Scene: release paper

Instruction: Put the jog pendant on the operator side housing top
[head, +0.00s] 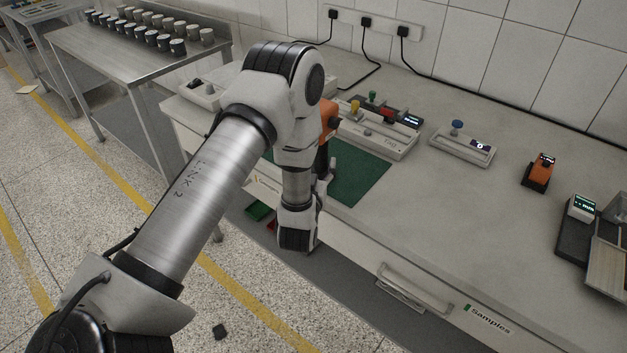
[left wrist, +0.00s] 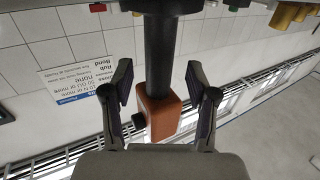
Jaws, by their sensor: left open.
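An orange-and-black device (head: 329,117), which looks like the jog pendant, stands above the green mat, partly hidden by my left arm. In the left wrist view its orange block (left wrist: 160,117) and black shaft (left wrist: 160,45) show between the fingers. My left gripper (left wrist: 159,82) is open, its fingers on either side of the device with gaps visible. In the head view my arm largely hides this gripper. A grey housing (head: 388,143) with coloured knobs and a display stands behind the mat; I cannot tell which housing is the operator side one. My right gripper is not in view.
A smaller grey box (head: 462,148) with a blue knob stands right of the housing. An orange-and-black display unit (head: 539,172) and a dark scale-like device (head: 574,240) stand farther right. The green mat (head: 362,172) is mostly clear. A drawer handle (head: 400,288) juts from the bench front.

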